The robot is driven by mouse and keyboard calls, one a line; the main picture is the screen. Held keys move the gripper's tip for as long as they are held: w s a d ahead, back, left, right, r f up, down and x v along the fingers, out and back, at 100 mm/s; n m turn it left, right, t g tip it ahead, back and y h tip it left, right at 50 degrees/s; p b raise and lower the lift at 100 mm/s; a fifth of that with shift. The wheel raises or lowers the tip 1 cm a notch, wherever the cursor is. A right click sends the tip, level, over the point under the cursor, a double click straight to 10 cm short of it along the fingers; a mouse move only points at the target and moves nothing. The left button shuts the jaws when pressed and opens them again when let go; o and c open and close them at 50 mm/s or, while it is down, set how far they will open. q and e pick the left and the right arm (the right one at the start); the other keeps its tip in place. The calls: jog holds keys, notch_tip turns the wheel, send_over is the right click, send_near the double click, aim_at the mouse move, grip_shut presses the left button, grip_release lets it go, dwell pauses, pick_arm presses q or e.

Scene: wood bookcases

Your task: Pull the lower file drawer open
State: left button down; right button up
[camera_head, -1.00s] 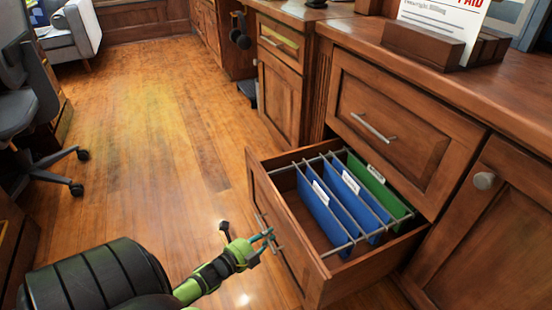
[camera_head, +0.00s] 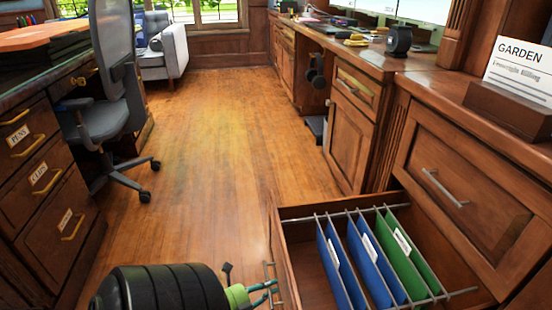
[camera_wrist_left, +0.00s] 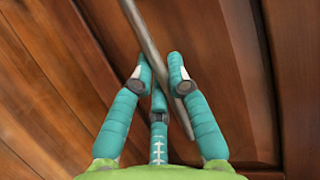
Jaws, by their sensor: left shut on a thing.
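The lower file drawer (camera_head: 284,245) stands pulled out from the wooden cabinet on the right, at the bottom of the head view. Inside it hang blue and green file folders (camera_head: 402,262) on metal rails. My left gripper (camera_head: 274,288) is at the drawer's front, shut on its metal handle (camera_head: 268,268). In the left wrist view the teal fingers (camera_wrist_left: 160,75) close around the grey handle bar (camera_wrist_left: 146,35), which runs at a slant across the wooden front. My right gripper is not in view.
A closed upper drawer (camera_head: 470,190) sits above the open one. A desk with labelled drawers (camera_head: 45,180) and an office chair (camera_head: 105,125) stand at the left. Open wooden floor (camera_head: 215,150) lies between, with a grey armchair (camera_head: 163,50) at the far end.

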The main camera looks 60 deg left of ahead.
pick_arm(q)
jog(key=shift+s, duration=0.1)
dwell(0.3)
jog(key=c, duration=1.5)
grip_release()
jog(key=shift+o, duration=0.2)
jog(key=s+r, duration=0.2)
jog(key=s, duration=1)
